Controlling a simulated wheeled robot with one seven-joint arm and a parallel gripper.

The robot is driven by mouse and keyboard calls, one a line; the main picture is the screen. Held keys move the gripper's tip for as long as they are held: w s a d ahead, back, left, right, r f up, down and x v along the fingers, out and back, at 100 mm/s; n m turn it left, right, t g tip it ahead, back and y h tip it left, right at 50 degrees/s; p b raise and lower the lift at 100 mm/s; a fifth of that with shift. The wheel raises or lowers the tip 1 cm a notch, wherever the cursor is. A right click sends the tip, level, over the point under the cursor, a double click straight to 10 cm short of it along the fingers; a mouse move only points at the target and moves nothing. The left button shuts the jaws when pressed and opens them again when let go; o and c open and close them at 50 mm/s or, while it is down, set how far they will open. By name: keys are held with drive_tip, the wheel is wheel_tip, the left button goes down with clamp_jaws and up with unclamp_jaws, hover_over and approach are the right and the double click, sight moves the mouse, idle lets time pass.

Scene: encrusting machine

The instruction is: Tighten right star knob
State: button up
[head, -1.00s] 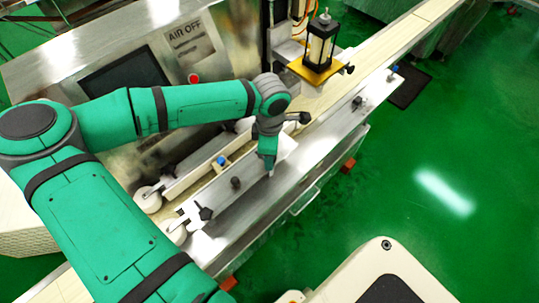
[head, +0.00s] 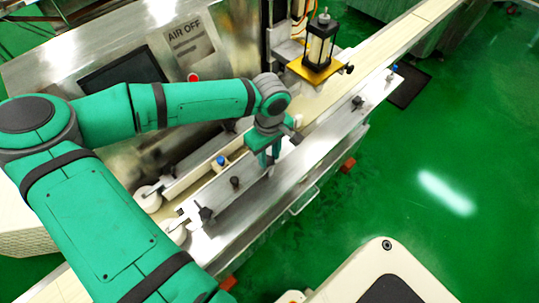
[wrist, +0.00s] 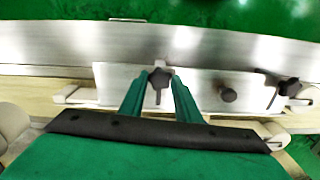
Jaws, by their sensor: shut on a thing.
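The right star knob (wrist: 158,79) is dark, with several lobes, and sits on the metal side plate (wrist: 194,84) of the conveyor. In the wrist view it lies between the two green fingertips of my gripper (wrist: 159,84). The jaws are shut on it. In the head view my gripper (head: 265,165) points down at the right part of the plate and hides this knob. A second dark star knob (head: 206,213) is near the plate's left end. It also shows at the right of the wrist view (wrist: 288,86).
A dark round knob (head: 236,182) stands between the two star knobs. A blue-topped knob (head: 221,160) is behind the plate. White rollers (head: 148,198) are at the left end. A black and yellow unit (head: 318,52) stands over the belt farther right.

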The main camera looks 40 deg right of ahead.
sight(268, 160)
drive_tip(key=shift+m, duration=0.4)
drive_tip(key=o, duration=1)
drive_tip(key=shift+w, duration=0.15)
drive_tip(key=shift+o, duration=0.2)
drive_tip(key=shift+a, duration=0.15)
drive_tip(key=shift+r, duration=0.25)
wheel_tip(268, 160, up, 10)
drive_tip(key=shift+r, duration=0.2)
